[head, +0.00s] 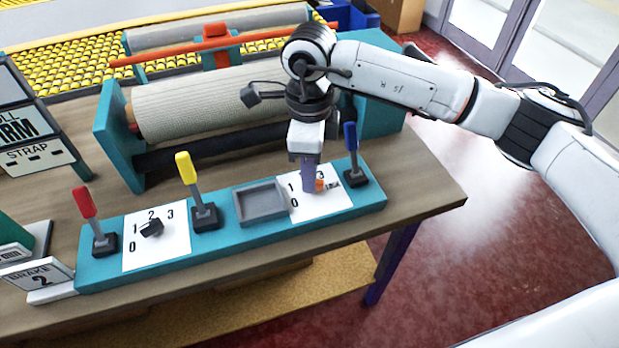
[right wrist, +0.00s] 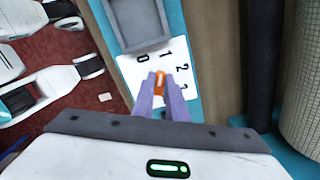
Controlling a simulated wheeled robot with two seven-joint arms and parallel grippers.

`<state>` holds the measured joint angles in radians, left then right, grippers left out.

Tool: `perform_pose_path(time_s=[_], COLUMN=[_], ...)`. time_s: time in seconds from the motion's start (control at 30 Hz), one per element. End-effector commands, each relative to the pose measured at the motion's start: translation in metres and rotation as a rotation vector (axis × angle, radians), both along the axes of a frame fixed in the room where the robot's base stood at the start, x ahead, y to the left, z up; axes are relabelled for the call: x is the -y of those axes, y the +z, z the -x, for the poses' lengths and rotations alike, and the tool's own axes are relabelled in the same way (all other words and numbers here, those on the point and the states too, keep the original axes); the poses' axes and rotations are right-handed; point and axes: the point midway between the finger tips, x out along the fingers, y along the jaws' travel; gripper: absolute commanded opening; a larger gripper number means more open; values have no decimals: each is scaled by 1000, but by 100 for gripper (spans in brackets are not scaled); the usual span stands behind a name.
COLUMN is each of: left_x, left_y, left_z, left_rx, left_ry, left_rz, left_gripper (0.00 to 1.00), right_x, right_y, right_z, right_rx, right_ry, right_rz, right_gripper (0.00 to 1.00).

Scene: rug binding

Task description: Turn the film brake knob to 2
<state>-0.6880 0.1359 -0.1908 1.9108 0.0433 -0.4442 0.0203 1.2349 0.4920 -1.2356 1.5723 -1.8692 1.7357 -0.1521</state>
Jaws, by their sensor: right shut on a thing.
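The orange knob (head: 319,185) sits on the right-hand white dial plate (head: 330,203) of the teal control panel, marked 0 to 3. My right gripper (head: 308,188) comes down from above and is shut on this knob. In the right wrist view the orange knob (right wrist: 160,82) shows between the two purple fingers (right wrist: 162,98). Its upper end there lies near the 0 and 1; the exact setting cannot be told. A card (head: 40,278) at the panel's left end reads BRAKE 2. My left gripper is not seen.
A blue lever (head: 351,152) stands close right of the knob, and a grey tray (head: 260,203) left of it. Farther left are a yellow lever (head: 190,178), a dial with a black knob (head: 151,228) and a red lever (head: 88,207). A beige roll (head: 200,105) lies behind.

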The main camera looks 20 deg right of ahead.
Motion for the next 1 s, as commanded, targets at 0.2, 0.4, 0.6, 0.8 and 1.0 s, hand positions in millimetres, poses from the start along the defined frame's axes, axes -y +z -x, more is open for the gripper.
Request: perform_pose_path(time_s=[0.2,0.4,0.6,0.8,1.0], left_x=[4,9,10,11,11], left_y=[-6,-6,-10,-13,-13], left_z=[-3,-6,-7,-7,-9], left_rx=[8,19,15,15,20], left_ry=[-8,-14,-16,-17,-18], left_rz=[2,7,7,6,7], left_gripper=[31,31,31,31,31], right_x=[1,2,3,4,5], right_y=[-1,-1,0,0,1], right_z=[-2,-3,-4,-5,-5], right_rx=[3,2,2,2,2], right_ry=[-206,-396,-580,-740,-855], right_rz=[-1,-1,-1,-1,-1], right_gripper=[0,0,0,0,0])
